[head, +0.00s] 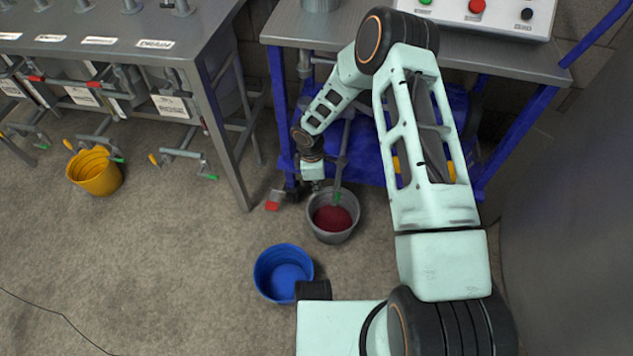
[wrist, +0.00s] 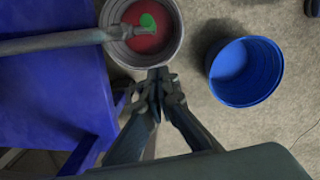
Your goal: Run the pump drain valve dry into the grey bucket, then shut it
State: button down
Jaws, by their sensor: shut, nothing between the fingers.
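The grey bucket (head: 331,236) stands on the floor in front of the blue pump cart and holds dark red liquid (head: 333,217). It also shows in the wrist view (wrist: 175,50). A grey drain pipe (head: 343,153) with a green end (head: 337,197) reaches over the bucket; the pipe shows in the wrist view (wrist: 60,42). I cannot make out a falling stream. A red-tipped piece (head: 272,204), possibly the valve lever, shows left of the bucket. My gripper (wrist: 158,74) is shut and empty, beside the bucket's rim. Whether it touches the red-tipped piece is unclear.
A blue bucket (head: 264,279) stands just in front of the grey one. A yellow bucket (head: 98,180) stands at left under the steel bench (head: 190,45). The cart's blue frame (head: 276,100) is close to my arm. Floor at lower left is mostly clear.

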aim_at(337, 197)
jog(key=d+f, duration=0.1)
jog(key=d, duration=0.1)
jog(key=d+f+b, duration=0.1)
jog(key=d+f, duration=0.1)
jog(key=shift+w+f, duration=0.1)
jog(key=shift+f, duration=0.2)
